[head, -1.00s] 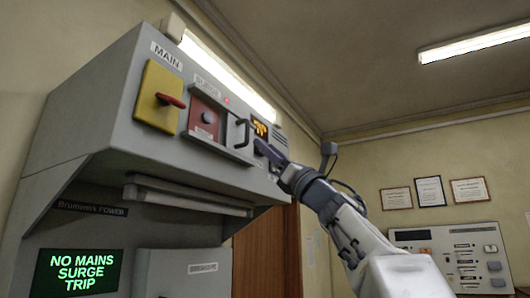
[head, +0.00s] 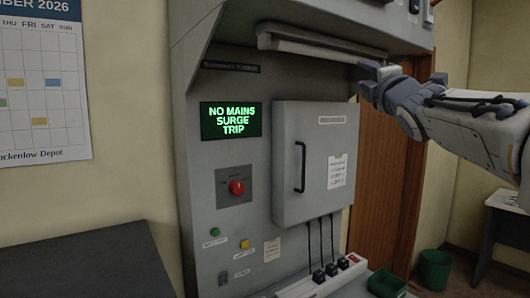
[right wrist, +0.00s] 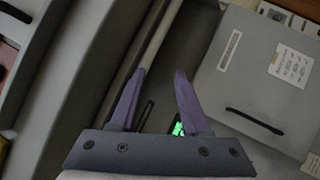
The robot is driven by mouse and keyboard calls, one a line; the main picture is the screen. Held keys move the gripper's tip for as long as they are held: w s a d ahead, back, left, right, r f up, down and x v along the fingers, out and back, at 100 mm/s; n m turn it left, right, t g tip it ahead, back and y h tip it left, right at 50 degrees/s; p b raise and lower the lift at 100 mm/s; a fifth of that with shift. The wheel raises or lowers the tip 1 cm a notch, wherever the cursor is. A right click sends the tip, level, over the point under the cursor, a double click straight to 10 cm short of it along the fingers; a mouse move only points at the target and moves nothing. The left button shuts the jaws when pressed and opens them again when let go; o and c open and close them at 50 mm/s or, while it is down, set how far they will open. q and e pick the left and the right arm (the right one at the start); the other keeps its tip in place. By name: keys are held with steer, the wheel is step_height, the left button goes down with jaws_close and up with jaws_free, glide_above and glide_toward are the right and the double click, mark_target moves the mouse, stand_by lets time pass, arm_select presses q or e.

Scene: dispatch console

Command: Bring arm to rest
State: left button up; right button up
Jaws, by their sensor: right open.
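My right gripper (head: 376,80) is at the upper right of the head view, in front of the grey console (head: 190,150) and just below its overhanging upper part. In the right wrist view its two purple fingers (right wrist: 160,95) are apart with nothing between them. The console's screen (head: 231,121) reads "NO MAINS SURGE TRIP" in green. My left gripper is in neither current view.
A closed cabinet door (head: 310,190) with a black handle is left of the gripper. A light bar (head: 330,47) runs under the overhang. A red knob (head: 237,187) and a power strip (head: 322,278) are lower. A green bin (head: 436,268) stands on the floor.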

steer(key=a+f+m+g+y, duration=0.1)
steer(key=a+f+m+g, duration=0.3)
steer(key=f, duration=0.5)
steer(key=a+f+m+g, duration=0.2)
steer(key=a+f, duration=0.3)
steer(key=f, duration=0.5)
steer(key=s+a+f+m+g, duration=0.1)
steer(key=s+a+f+g, duration=0.15)
steer(key=f, duration=0.25)
steer(key=s+a+f+m+g+y, duration=0.1)
steer(key=s+a+f, duration=0.1)
steer(key=s+f, duration=0.25)
steer(key=s+a+f+m+g, duration=0.1)
steer(key=s+a+f+g, duration=0.15)
steer(key=f, duration=0.35)
steer(key=s+a+f+m+g, duration=0.1)
steer(key=s+f+m+g, duration=0.1)
steer(key=s+f+g, duration=0.3)
steer(key=s+f+m+g+h+b, duration=0.1)
steer(key=s+f+g, duration=0.4)
steer(key=s+f, duration=0.9)
steer(key=s+m, duration=0.1)
steer(key=s, duration=0.8)
steer(key=shift+a+f+m, duration=0.3)
steer(key=shift+a+m, duration=0.05)
steer(key=shift+m, duration=0.05)
steer(key=shift+w, duration=0.1)
